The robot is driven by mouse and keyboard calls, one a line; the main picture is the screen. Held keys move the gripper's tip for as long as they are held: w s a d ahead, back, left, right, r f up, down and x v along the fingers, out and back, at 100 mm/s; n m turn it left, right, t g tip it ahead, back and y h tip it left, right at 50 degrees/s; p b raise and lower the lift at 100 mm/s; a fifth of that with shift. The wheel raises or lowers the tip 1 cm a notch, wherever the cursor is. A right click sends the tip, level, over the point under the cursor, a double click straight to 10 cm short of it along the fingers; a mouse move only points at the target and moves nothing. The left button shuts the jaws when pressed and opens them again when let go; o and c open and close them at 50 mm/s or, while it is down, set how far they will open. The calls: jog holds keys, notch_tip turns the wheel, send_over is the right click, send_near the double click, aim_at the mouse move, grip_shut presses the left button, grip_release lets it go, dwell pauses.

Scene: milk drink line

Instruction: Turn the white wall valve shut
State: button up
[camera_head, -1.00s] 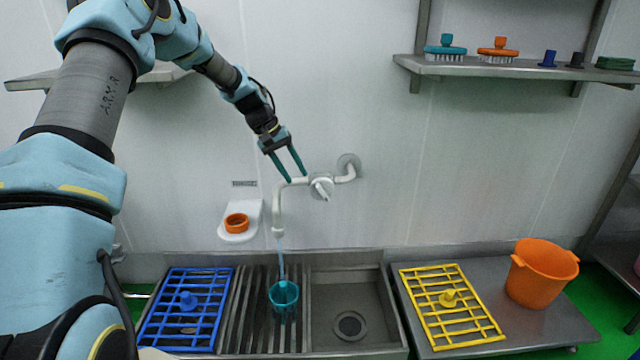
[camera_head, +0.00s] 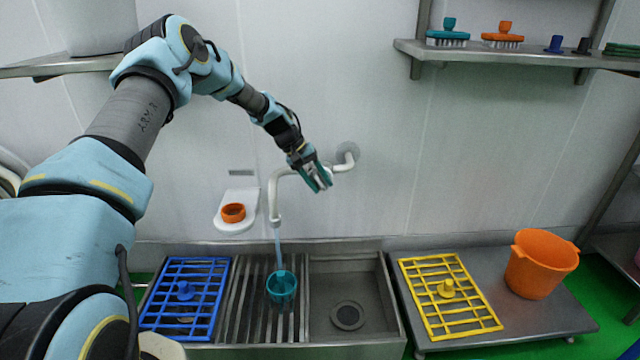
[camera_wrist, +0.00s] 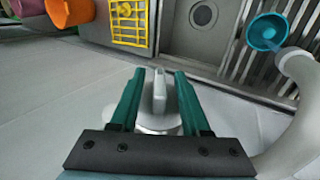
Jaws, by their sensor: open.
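The white wall valve is on a bent white pipe (camera_head: 274,200) that comes out of the wall. In the head view my gripper hides most of the valve. In the wrist view the white valve handle (camera_wrist: 159,90) stands between my two green fingers, with a gap on each side. My gripper (camera_head: 319,186) is open around the handle; it also shows in the wrist view (camera_wrist: 156,78). Water (camera_head: 279,245) runs from the spout into a teal cup (camera_head: 282,290) in the sink.
A steel sink (camera_head: 377,300) lies below, with a blue rack (camera_head: 185,265) on its left. A yellow rack (camera_head: 420,300) and an orange bucket (camera_head: 541,265) stand on the right. A wall holder (camera_head: 238,200) bears an orange ring (camera_head: 233,212). A shelf (camera_head: 410,45) holds brushes.

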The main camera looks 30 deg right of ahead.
jog(key=shift+d+f, duration=0.1)
jog(key=shift+c, duration=0.2)
grip_shut()
dwell(0.5)
